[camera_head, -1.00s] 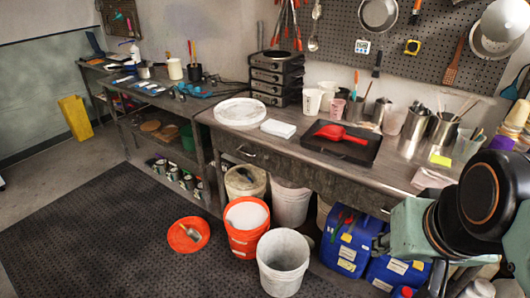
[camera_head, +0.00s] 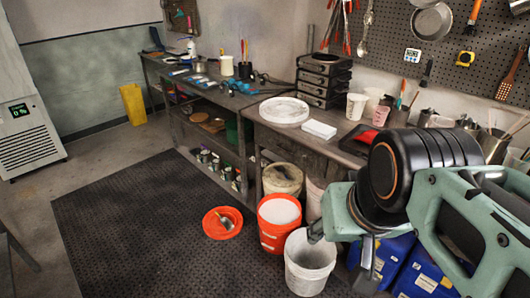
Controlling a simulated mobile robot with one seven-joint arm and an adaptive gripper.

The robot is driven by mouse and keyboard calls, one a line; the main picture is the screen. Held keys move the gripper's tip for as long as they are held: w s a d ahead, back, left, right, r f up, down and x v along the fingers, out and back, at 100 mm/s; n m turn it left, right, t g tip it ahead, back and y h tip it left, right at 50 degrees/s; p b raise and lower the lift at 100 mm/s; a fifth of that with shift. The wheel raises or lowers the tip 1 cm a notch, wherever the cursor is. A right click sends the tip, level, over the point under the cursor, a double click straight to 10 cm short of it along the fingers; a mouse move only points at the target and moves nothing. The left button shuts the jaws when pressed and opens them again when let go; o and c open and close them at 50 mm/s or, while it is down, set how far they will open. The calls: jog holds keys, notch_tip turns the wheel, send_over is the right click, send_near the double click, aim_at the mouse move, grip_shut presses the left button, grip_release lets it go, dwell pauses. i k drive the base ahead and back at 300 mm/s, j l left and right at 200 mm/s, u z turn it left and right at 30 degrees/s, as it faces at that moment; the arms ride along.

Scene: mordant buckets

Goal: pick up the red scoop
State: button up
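The red scoop (camera_head: 367,136) is mostly hidden behind my arm in the head view. Only a small red part of it shows, in the dark tray (camera_head: 352,146) on the workbench. My green and black arm fills the right side of the picture, in front of the bench. The end of my arm (camera_head: 342,235) points down in front of the bench, over the buckets. Its fingers are not clear enough to tell whether they are open or shut. I see nothing held there.
A white round tray (camera_head: 284,110), a white block (camera_head: 319,130) and cups (camera_head: 355,106) stand on the bench near the scoop. An orange bucket (camera_head: 279,238), a white bucket (camera_head: 309,268) and blue containers (camera_head: 416,273) stand below. The dark floor mat (camera_head: 130,235) is mostly clear.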

aim_at(367, 137)
jog(key=z, duration=0.8)
jog(key=i+l, duration=0.1)
jog(key=i, duration=0.25)
jog(key=i+u, duration=0.15)
jog(key=i, duration=0.2)
jog(key=l, duration=0.05)
